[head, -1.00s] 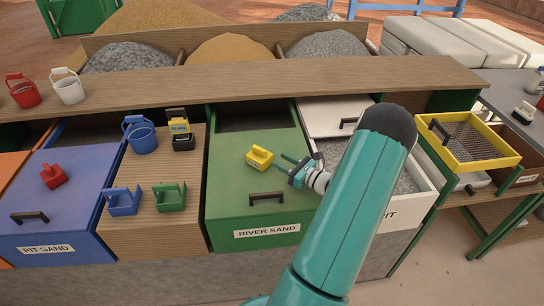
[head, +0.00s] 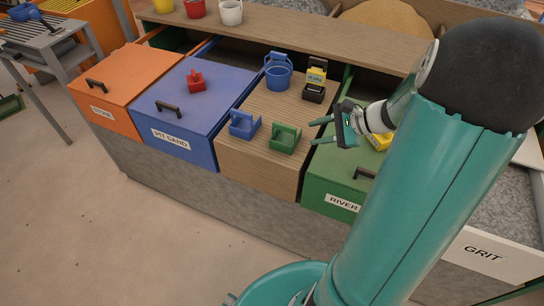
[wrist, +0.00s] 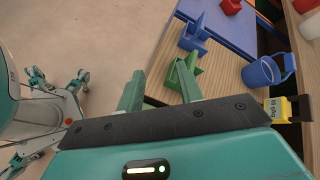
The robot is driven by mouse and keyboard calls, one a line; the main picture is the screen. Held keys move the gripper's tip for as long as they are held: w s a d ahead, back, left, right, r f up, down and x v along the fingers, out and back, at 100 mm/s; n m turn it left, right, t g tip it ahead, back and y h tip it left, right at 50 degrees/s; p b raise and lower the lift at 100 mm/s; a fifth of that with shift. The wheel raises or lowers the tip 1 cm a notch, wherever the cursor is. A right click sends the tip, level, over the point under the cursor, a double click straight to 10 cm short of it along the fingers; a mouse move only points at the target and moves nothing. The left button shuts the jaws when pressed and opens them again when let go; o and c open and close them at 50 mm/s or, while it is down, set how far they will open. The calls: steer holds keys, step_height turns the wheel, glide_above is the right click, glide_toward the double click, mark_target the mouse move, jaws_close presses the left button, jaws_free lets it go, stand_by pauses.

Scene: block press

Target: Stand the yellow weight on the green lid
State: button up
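The yellow weight (head: 380,141) stands on the green lid (head: 329,180) labelled RIVER SAND; my arm and wrist hide much of it. It looks upright, as far as it shows. My gripper (head: 319,132) is open and empty, left of the weight and pointing left. It appears above the lid's left edge, near the green tray. In the wrist view its two fingers (wrist: 158,90) are apart with nothing held between them. The weight is not seen in the wrist view.
A green tray (head: 285,138) and a blue tray (head: 244,125) sit on the wooden board (head: 240,160). A blue bucket (head: 278,75) and a black-and-yellow item (head: 315,80) stand behind. A red weight (head: 196,80) sits on the blue lid (head: 190,130). Open floor lies in front.

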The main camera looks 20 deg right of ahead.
steer(key=s+a+r+n+h, duration=0.2)
steer(key=s+a+r+n, duration=0.2)
steer(key=a+n, duration=0.2)
steer(key=s+a+r+n+g+h, duration=0.1)
steer(key=s+a+r+n+h, duration=0.2)
steer(key=a+n, duration=0.4)
steer(key=s+a+r+n+h, duration=0.3)
steer(key=s+a+r+n, duration=0.2)
steer(key=a+n, duration=0.1)
steer(key=shift+s+a+r+g, duration=0.25)
steer(key=shift+a+r+g, duration=0.1)
steer(key=shift+g, duration=0.05)
